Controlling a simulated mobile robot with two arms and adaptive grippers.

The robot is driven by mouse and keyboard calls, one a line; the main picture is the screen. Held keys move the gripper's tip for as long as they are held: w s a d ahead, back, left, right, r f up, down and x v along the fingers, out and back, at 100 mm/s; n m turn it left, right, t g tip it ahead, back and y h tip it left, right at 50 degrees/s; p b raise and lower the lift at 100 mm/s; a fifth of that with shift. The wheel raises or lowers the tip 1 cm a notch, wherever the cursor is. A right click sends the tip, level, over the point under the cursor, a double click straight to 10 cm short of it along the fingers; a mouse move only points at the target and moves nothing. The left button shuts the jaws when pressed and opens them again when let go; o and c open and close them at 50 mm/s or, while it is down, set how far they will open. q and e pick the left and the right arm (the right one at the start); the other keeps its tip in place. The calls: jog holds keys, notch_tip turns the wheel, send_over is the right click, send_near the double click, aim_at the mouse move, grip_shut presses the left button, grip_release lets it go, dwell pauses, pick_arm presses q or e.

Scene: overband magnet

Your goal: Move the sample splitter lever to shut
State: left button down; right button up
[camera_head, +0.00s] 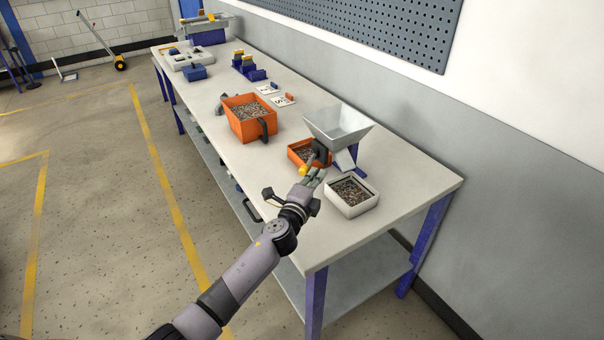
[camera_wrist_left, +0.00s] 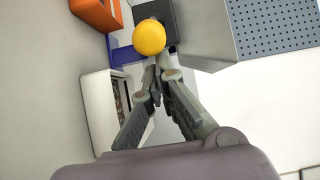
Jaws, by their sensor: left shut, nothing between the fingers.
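The sample splitter has a grey metal hopper (camera_head: 338,124) on a blue stand near the front end of the bench. Its lever ends in a yellow ball knob (camera_head: 303,171), which shows large in the left wrist view (camera_wrist_left: 149,37). My left gripper (camera_head: 318,172) is shut and empty beside the knob. In the left wrist view its fingertips (camera_wrist_left: 160,62) meet just below the knob; I cannot tell if they touch it. The lever's shaft is mostly hidden behind the knob. An orange tray (camera_head: 296,155) and a white tray (camera_head: 371,198), both with scrap, sit at the splitter. My right gripper is not in view.
A larger orange bin (camera_head: 228,106) of scrap with a dark handle stands farther back on the bench (camera_head: 420,185). Small cards, blue fixtures and a machine lie beyond. The wall with a pegboard (camera_head: 390,27) runs along the right. The bench's front corner is clear.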

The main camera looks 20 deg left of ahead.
pick_arm(q)
jog(key=shift+a, duration=0.1)
jog(key=shift+w+a, duration=0.2)
jog(key=shift+a, duration=0.75)
jog(key=shift+w+a, duration=0.2)
jog(key=shift+a, duration=0.7)
jog(key=shift+d, duration=0.2)
jog(key=shift+s+d, duration=0.15)
jog(key=shift+d, duration=0.35)
jog(key=p, duration=0.1)
send_near(304, 174)
jog(key=shift+w+d, duration=0.6)
jog(key=shift+w, duration=1.2)
